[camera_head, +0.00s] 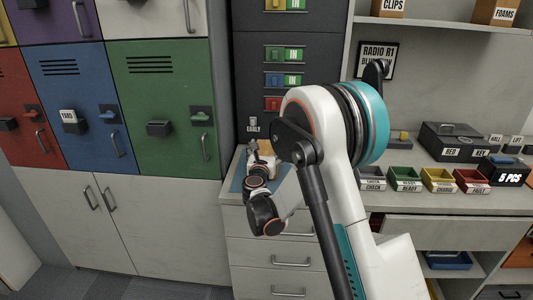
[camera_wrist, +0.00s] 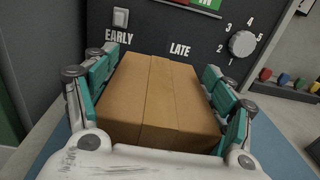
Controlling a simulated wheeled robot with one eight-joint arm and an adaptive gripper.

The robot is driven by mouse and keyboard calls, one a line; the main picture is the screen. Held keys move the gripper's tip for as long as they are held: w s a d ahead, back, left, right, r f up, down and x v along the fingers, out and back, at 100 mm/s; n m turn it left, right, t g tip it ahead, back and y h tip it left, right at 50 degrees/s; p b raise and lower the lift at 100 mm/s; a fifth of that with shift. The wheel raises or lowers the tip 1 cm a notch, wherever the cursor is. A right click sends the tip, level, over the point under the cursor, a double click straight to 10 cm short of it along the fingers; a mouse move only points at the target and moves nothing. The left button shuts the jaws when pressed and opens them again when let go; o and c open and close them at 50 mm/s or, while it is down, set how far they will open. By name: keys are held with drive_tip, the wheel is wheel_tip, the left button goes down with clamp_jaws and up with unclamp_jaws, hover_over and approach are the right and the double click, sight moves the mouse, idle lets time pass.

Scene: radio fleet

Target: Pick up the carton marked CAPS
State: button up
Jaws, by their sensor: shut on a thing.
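A plain brown carton (camera_wrist: 160,98) fills the space between the teal finger pads of my gripper (camera_wrist: 160,72) in the wrist view. My gripper is shut on it, with a pad along its left and right sides. No CAPS marking shows on the faces in view, so I cannot read its label. In the head view my gripper (camera_head: 262,162) is at the grey counter by the dark panel, and my arm hides much of that spot. I cannot tell if the carton touches the surface below.
A blue mat (camera_wrist: 58,160) lies below. A dark panel (camera_wrist: 205,45) with EARLY, LATE and a dial (camera_wrist: 242,43) stands close behind. Cartons marked CLIPS (camera_head: 389,8) and FOAMS (camera_head: 497,12) sit on the upper shelf. Coloured trays (camera_head: 404,185) line the counter at right.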

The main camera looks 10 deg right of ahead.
wheel_tip(320, 180, up, 20)
drive_tip(key=p, duration=0.6)
drive_tip(key=shift+f, duration=0.2)
